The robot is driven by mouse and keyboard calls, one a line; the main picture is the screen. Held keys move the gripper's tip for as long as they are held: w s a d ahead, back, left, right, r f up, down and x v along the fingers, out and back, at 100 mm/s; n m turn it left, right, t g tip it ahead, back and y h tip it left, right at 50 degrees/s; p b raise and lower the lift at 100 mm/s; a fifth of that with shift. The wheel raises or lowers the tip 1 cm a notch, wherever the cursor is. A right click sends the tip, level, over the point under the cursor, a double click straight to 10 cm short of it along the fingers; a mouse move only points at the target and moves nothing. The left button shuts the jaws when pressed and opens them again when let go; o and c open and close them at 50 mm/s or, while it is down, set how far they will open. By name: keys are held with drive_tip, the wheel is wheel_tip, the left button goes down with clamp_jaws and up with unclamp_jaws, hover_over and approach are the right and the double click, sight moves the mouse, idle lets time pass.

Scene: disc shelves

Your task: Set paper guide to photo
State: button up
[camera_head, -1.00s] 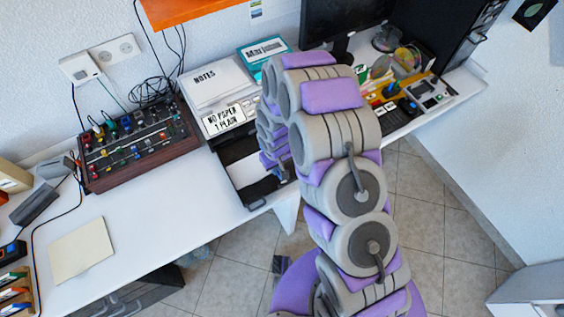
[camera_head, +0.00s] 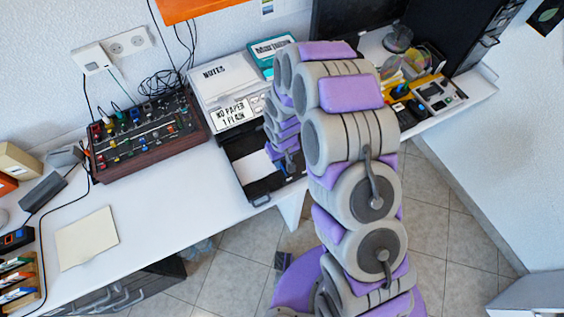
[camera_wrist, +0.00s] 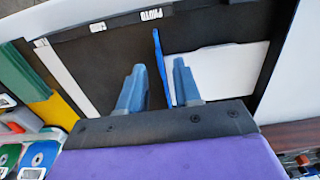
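The paper guide (camera_wrist: 160,65) is a thin upright blue fin in the dark paper tray (camera_wrist: 213,32) in the wrist view. Its far end is just below the white PHOTO label (camera_wrist: 152,14) on the tray's edge. My gripper (camera_wrist: 160,82) is open, with one blue finger on each side of the guide. The guide is nearer the right finger; contact cannot be told. The pulled-out tray also shows in the head view (camera_head: 262,190), below the printer (camera_head: 225,80), whose screen reads "NO PAPER 1 PLAIN". My arm hides part of the tray.
White paper (camera_wrist: 222,75) lies in the tray. A mixer panel (camera_head: 147,140) stands left of the printer, with loose cables behind it. A teal box (camera_head: 268,48) and a dark monitor (camera_head: 345,18) are at the back. The desk left of the tray is mostly clear.

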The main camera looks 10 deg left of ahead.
wheel_tip(320, 180, up, 14)
drive_tip(key=p, duration=0.2)
idle(0.6)
drive_tip(key=s+d+r+m, duration=0.3)
drive_tip(key=s+d+r, duration=0.6)
drive_tip(key=d+r, duration=0.4)
drive_tip(key=s+d+r+m+g, duration=0.1)
drive_tip(key=s+d+r+m, duration=0.1)
drive_tip(key=s, duration=0.7)
drive_tip(key=s+d+r+m, duration=0.1)
drive_tip(key=s+d+r, duration=0.3)
drive_tip(key=s, duration=0.6)
wheel_tip(320, 180, up, 3)
drive_tip(key=shift+d+f+m+g, duration=0.2)
drive_tip(key=shift+d+m+g, duration=0.15)
drive_tip(key=shift+m+g, duration=0.05)
drive_tip(key=shift+w, duration=0.1)
